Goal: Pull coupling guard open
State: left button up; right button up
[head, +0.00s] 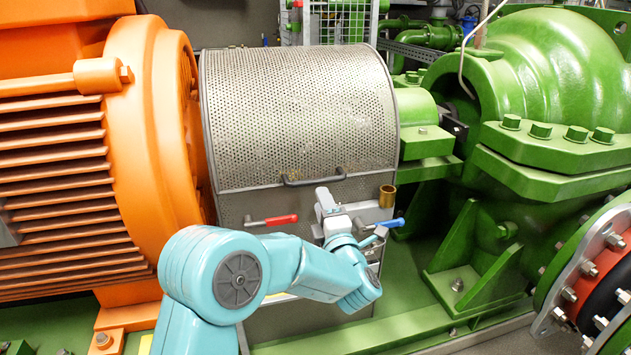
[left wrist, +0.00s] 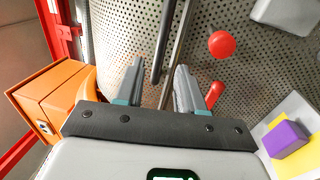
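The coupling guard (head: 298,115) is a grey perforated cover between the orange motor and the green pump. Its upper curved part meets the lower panel, and the guard looks closed. A dark bar handle (head: 313,178) sits low on the upper part. My left gripper (head: 327,202) is in front of the guard just below this handle. In the left wrist view the gripper (left wrist: 158,82) is open, with a dark bar (left wrist: 163,40) seen between and beyond its fingers. I cannot tell whether they touch it. My right gripper is not in view.
A brass cylinder (head: 387,196) is at the right. The orange motor (head: 155,130) and green pump (head: 535,75) flank the guard.

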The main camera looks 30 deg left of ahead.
aim_at(315, 181)
pick_arm(q)
jog(key=x, duration=0.8)
jog(key=shift+w, duration=0.15)
jog(key=shift+p, duration=0.3)
grip_shut()
